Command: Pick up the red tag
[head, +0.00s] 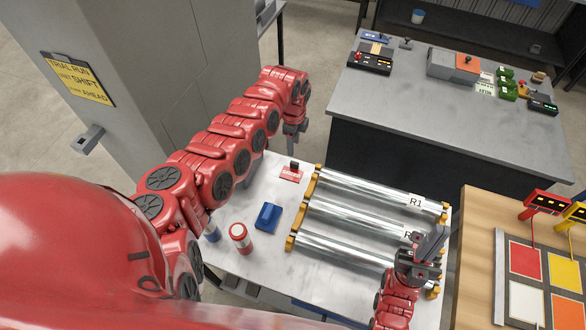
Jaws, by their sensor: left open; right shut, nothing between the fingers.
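The red tag (290,175) lies on the white table (262,186) near its far left corner, with a small black piece standing up at its back. My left gripper (291,147) points down just beyond the tag in the picture, apart from it and empty; its finger gap is too small to make out clearly. My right gripper (428,250) is shut and empty over the right end of the metal rollers (352,219), and hides part of a roller label.
A grey desk (410,113) with devices is behind. A wooden table (474,262) with a coloured panel is at right.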

